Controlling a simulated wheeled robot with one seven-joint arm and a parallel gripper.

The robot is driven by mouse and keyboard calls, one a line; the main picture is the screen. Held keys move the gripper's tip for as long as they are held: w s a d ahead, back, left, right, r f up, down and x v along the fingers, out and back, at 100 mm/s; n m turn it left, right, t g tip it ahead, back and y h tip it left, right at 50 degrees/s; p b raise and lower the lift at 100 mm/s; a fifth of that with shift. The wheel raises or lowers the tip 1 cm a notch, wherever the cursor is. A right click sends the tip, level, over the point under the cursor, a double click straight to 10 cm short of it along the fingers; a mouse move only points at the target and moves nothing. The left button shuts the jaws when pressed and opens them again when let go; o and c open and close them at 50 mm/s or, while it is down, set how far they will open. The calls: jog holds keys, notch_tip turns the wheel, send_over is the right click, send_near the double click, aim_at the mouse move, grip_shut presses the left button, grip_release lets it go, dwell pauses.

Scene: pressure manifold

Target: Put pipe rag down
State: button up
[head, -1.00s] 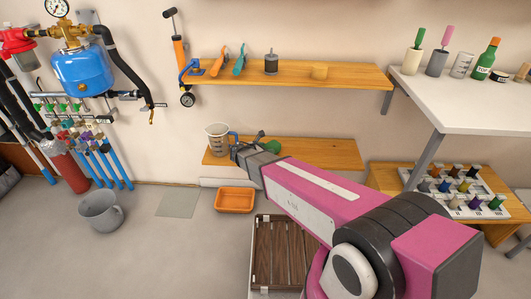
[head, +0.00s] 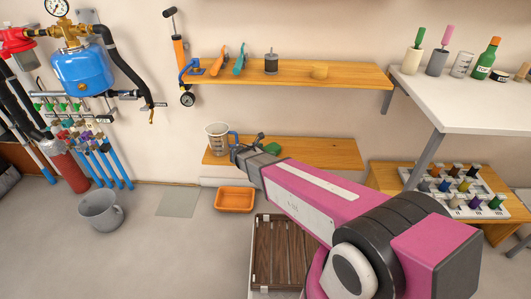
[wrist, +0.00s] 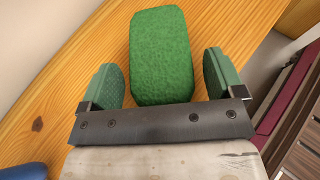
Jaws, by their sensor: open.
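The pipe rag, a green fuzzy block (head: 273,149), lies on the lower wooden shelf (head: 335,153). In the wrist view the rag (wrist: 160,45) rests on the wood between and a little beyond my two green finger pads. My gripper (wrist: 161,78) is open, with a visible gap on each side of the rag. In the head view my gripper (head: 258,143) is at the lower shelf, beside the rag, and my arm hides part of the shelf.
A measuring jug (head: 218,138) with a blue handle stands on the lower shelf, just left of my gripper. The upper shelf (head: 345,76) hangs above. An orange tray (head: 235,209) and a brown slatted crate (head: 262,260) are on the floor below.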

jog(key=v, duration=1.2)
jog(key=s+d+r+m+g+y, duration=0.1)
jog(key=s+d+m+g+y, duration=0.2)
jog(key=d+m, duration=0.6)
jog(key=s+d+r+m+g+y, duration=0.1)
jog(key=s+d+m+g+y, duration=0.2)
jog(key=d+m, duration=0.5)
jog(key=s+d+r+m+g+y, duration=0.1)
jog(key=s+d+m+g+y, duration=0.2)
jog(key=d+m, duration=0.6)
jog(key=s+d, duration=0.2)
jog(key=d, duration=0.1)
jog(key=shift+d+r+m+y, duration=0.3)
jog(key=shift+d+y, duration=0.05)
jog(key=shift+y, duration=0.05)
